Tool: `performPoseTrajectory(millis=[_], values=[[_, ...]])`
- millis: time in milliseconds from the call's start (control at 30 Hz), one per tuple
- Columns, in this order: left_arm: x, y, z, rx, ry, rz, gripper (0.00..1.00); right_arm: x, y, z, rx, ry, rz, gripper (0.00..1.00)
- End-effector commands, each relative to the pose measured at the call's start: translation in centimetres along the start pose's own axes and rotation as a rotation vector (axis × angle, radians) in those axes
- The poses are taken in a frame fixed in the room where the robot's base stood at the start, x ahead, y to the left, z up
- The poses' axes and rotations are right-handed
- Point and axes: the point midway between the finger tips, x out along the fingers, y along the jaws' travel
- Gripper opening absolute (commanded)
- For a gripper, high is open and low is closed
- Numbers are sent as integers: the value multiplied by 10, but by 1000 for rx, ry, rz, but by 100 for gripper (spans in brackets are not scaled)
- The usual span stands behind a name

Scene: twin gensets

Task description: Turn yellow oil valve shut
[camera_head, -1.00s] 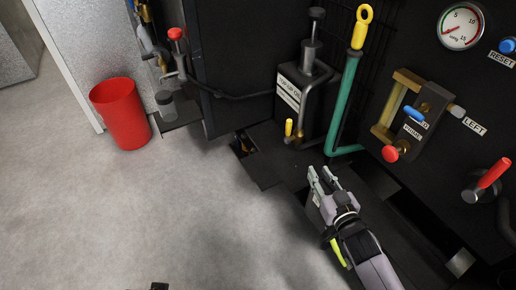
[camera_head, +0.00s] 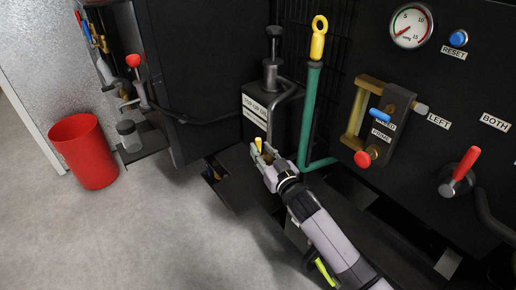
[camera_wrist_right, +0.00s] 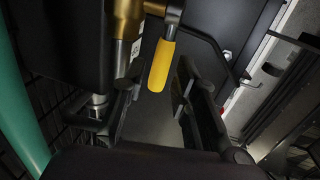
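The yellow oil valve handle (camera_head: 258,145) sits low on the front of the black oil tank (camera_head: 256,108), beside the green pipe. In the right wrist view the yellow handle (camera_wrist_right: 162,66) hangs down from a brass valve body (camera_wrist_right: 128,22). My right gripper (camera_head: 262,164) is at the valve, just below the handle in the head view. In the wrist view its two fingers (camera_wrist_right: 158,105) are apart, with the handle's lower end ahead of the gap between them. I cannot tell whether a finger touches it. My left gripper is not in view.
A green pipe with a yellow dipstick ring (camera_head: 319,38) stands right of the tank. A brass sight-glass unit with a red knob (camera_head: 362,159) and a red lever (camera_head: 466,163) are further right. A red bin (camera_head: 84,152) stands left on clear floor.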

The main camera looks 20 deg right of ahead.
Motion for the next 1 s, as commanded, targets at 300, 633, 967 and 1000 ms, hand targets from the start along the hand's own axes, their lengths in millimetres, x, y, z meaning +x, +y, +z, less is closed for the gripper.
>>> performPoseTrajectory(millis=[300,633,967,1000], values=[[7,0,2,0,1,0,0,30,0,0,1,0,0,27],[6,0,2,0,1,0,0,31,0,0,0,0,-1,23],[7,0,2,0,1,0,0,31,0,0,0,0,0,1],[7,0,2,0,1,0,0,31,0,0,0,0,0,0]])
